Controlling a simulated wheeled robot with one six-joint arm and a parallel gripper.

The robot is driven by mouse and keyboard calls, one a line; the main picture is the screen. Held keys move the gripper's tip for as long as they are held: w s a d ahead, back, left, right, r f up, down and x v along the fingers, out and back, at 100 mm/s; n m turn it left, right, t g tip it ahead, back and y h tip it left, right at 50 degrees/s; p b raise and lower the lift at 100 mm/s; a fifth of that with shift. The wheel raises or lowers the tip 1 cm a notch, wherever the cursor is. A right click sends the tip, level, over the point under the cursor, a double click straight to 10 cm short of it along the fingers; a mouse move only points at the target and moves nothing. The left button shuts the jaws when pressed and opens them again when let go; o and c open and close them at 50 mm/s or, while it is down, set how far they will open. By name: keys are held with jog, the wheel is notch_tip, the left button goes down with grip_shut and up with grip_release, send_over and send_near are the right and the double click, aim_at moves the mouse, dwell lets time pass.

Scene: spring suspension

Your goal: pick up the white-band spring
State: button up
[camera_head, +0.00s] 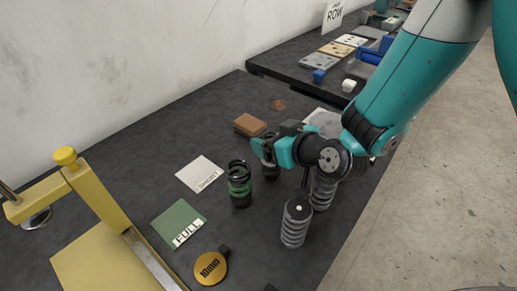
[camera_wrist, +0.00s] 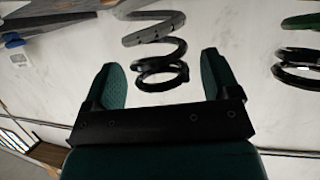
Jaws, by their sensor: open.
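My gripper (camera_head: 263,150) is open over the middle of the dark table, with its fingers apart in the wrist view (camera_wrist: 160,62). Between and beyond the fingertips there is a black coil spring with a pale grey upper turn (camera_wrist: 154,33), which looks like the white-band spring.
Two grey springs (camera_head: 296,222) (camera_head: 323,190) stand close by on the right, below my arm. A brown block (camera_head: 249,125), a white card (camera_head: 199,174), a green "FULL" card (camera_head: 179,223), a gold 10mm disc (camera_head: 210,267) and a yellow press (camera_head: 95,255) lie around.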

jog(key=shift+w+f, duration=0.1)
jog(key=shift+w, duration=0.05)
jog(key=shift+a, duration=0.2)
jog(key=c, duration=1.4)
